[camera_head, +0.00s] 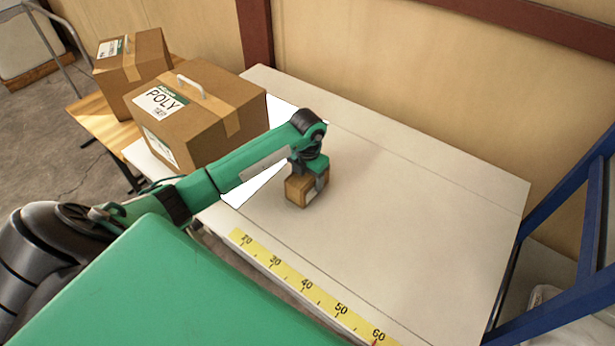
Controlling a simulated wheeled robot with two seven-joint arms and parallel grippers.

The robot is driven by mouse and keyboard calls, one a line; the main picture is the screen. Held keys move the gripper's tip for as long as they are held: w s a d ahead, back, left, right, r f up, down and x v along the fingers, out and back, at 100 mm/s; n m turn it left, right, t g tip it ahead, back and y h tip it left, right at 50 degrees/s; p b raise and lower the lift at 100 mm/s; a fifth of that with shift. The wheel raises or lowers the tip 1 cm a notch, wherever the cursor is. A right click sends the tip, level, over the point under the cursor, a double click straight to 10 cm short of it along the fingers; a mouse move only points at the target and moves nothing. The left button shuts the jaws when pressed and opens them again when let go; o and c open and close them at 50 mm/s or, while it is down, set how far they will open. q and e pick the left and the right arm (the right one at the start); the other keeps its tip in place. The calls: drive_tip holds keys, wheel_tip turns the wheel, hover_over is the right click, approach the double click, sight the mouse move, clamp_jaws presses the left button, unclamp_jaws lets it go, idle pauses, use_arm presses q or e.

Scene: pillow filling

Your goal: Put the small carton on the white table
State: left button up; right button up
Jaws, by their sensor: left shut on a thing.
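The small carton (298,191) is a little brown box in the middle-left part of the white table (420,220). My left gripper (309,181) reaches down over it from above and is shut on it. The carton looks upright, at or very near the table top; I cannot tell whether its base touches. The gripper hides part of its top and right side. My right gripper is not in view.
A large brown carton labelled POLY (205,110) stands left of my arm, with another carton (132,68) behind it on a wooden table (100,115). A yellow measuring strip (305,285) runs along the front edge. Blue framing (565,230) stands at right. The table's right half is clear.

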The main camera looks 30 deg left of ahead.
use_arm(q)
drive_tip(key=shift+f, duration=0.15)
drive_tip(key=o, duration=1.1)
drive_tip(key=shift+r, duration=0.45)
wheel_tip(320, 180, up, 11)
drive_tip(key=b, duration=0.3)
drive_tip(key=shift+f, duration=0.2)
drive_tip(key=shift+r, duration=0.45)
